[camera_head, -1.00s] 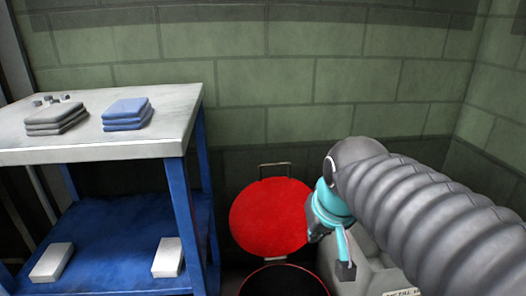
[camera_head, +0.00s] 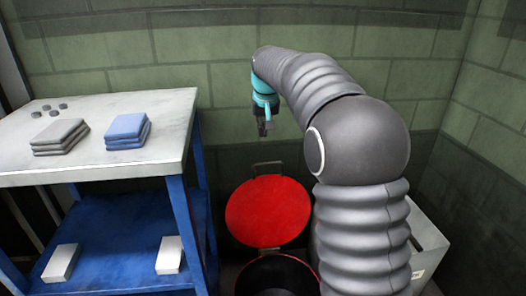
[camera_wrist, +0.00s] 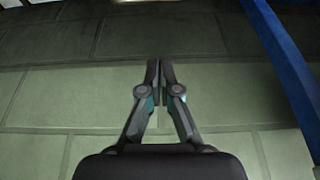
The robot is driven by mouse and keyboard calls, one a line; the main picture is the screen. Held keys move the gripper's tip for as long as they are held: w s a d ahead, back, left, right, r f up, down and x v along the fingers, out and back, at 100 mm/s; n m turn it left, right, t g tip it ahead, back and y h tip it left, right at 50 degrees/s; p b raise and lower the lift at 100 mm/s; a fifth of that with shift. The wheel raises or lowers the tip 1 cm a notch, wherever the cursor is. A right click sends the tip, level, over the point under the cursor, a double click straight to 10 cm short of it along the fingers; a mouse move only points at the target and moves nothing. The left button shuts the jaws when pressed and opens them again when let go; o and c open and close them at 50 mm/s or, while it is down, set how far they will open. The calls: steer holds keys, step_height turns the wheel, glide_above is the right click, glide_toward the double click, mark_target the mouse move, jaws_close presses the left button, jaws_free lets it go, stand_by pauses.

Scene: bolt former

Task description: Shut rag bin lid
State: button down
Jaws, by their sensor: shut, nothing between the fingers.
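The rag bin (camera_head: 277,276) stands on the floor at the lower middle of the head view, with a dark, open mouth. Its round red lid (camera_head: 268,211) is raised, tilted back toward the wall behind the bin. A metal handle (camera_head: 268,167) shows at the lid's top edge. My gripper (camera_head: 263,130) is above the lid, apart from it, pointing down. In the wrist view my gripper (camera_wrist: 160,68) has its fingertips together with nothing between them, facing the wall. My arm hides the right side of the bin area.
A workbench (camera_head: 170,165) with blue legs stands at left, holding grey folded cloths (camera_head: 60,137) and blue ones (camera_head: 127,130). White blocks (camera_head: 168,256) lie on its lower shelf. A grey metal bin (camera_head: 425,245) stands at right, partly behind my arm. The green block wall (camera_head: 210,60) is behind.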

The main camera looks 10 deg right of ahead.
step_height(320, 180, down, 10)
steer(key=b, duration=0.1)
steer(key=shift+r+b, duration=0.25)
steer(key=shift+b, duration=0.05)
stand_by(0.5)
steer(key=shift+s, duration=0.15)
